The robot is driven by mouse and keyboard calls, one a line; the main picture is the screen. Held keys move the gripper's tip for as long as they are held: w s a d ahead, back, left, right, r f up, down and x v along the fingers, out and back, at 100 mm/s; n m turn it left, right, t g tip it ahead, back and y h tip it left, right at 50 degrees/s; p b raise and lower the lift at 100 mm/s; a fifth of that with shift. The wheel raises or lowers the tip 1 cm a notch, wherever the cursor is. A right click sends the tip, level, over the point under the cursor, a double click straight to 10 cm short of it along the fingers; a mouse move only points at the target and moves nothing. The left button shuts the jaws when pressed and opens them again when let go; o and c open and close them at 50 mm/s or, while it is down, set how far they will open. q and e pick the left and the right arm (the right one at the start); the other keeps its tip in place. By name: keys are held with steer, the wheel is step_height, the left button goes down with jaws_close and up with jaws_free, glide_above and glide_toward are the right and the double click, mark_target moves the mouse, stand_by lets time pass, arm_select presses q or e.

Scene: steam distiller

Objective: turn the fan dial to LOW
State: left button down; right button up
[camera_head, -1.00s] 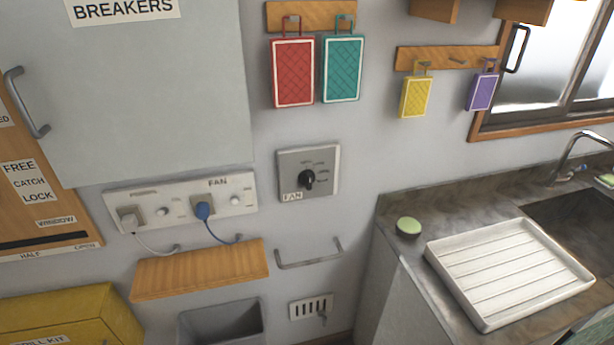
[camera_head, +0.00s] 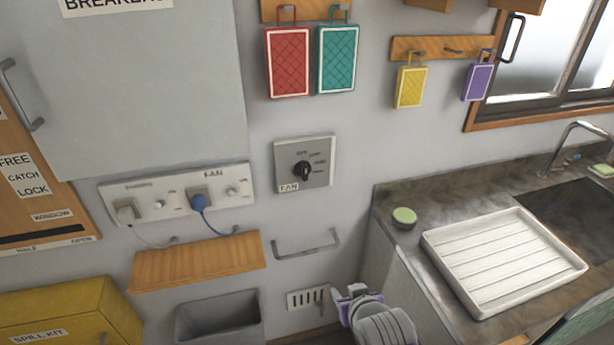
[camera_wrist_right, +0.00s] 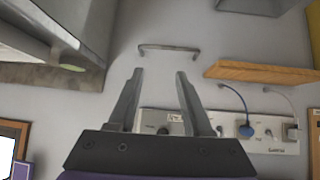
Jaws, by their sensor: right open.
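The fan dial (camera_head: 302,171) is a black knob on a grey square plate labelled FAN (camera_head: 318,181), mounted on the wall right of the socket panel. The small position markings around it are too small to read, so its setting cannot be told. My right gripper (camera_head: 352,292) is low in the head view, below and right of the dial and apart from it. In the right wrist view the gripper (camera_wrist_right: 160,72) has its two fingers spread and empty. The plate with the dial (camera_wrist_right: 175,128) shows there partly between and behind the fingers. My left gripper is not in view.
A metal rail (camera_head: 306,244) is on the wall below the dial. A wooden shelf (camera_head: 198,262) and socket panel (camera_head: 177,199) with plugged cords are to the left. The counter (camera_head: 388,205) with a white tray (camera_head: 505,262) is at right. Wall around the dial is clear.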

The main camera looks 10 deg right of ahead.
steer(key=w+r+t, duration=0.4)
steer(key=w+r, duration=0.2)
steer(key=w, duration=0.5)
steer(key=t+y, duration=0.1)
steer(key=t, duration=0.3)
glide_toward(306, 174)
steer(key=shift+n, duration=0.4)
steer(key=w+p, duration=0.1)
steer(key=w, duration=0.7)
steer(key=shift+w+a, duration=0.1)
steer(key=shift+w, duration=0.2)
jaws_close()
